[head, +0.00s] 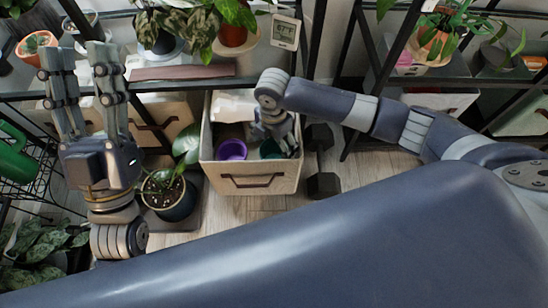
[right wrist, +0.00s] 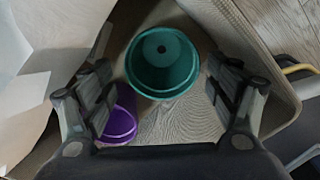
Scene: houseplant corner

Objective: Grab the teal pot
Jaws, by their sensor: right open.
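The teal pot (right wrist: 162,62) sits in the beige fabric bin (head: 250,185), seen from above in the right wrist view with a hole in its base. In the head view part of the teal pot (head: 270,149) shows below my right gripper (head: 290,152). My right gripper (right wrist: 155,85) is open, its fingers spread on either side of the teal pot's near part. I cannot tell if either finger touches it. My left gripper (head: 82,62) is open and empty, pointing up at the left, far from the bin.
A purple pot (head: 232,150) lies in the bin beside the teal pot, close to my right gripper's left finger in the wrist view. White crumpled material (head: 232,107) fills the bin's back left. A potted plant (head: 170,195) and dark dumbbell (head: 322,185) flank the bin.

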